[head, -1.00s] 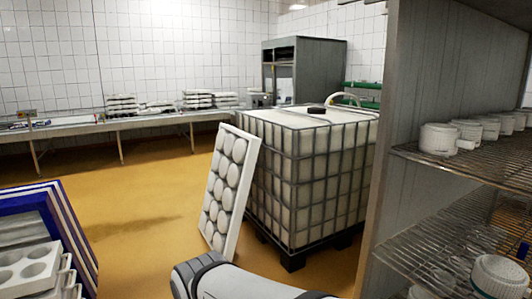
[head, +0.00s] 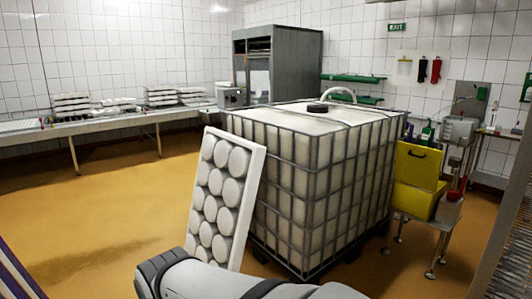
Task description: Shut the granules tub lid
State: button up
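A yellow tub (head: 412,201), which looks like the granules tub, stands at the right, just beyond the big caged tank. Its yellow lid (head: 417,164) is raised, standing upright at the back, with a dark handle near its top edge. The inside of the tub is not visible. The tub rests on a small metal stand (head: 440,227). Part of my own arm shows at the bottom centre, well apart from the tub. My gripper is out of view.
The caged white tank (head: 310,190) fills the centre, with a white mould panel (head: 257,165) leaning on its left side. A shelf unit (head: 510,240) edges the right. Yellow floor (head: 120,215) is clear at left.

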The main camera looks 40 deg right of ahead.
aim_at(418, 166)
jog(key=i, duration=0.4)
jog(key=z, duration=2.65)
jog(key=i, duration=3.45)
jog(key=z, duration=0.5)
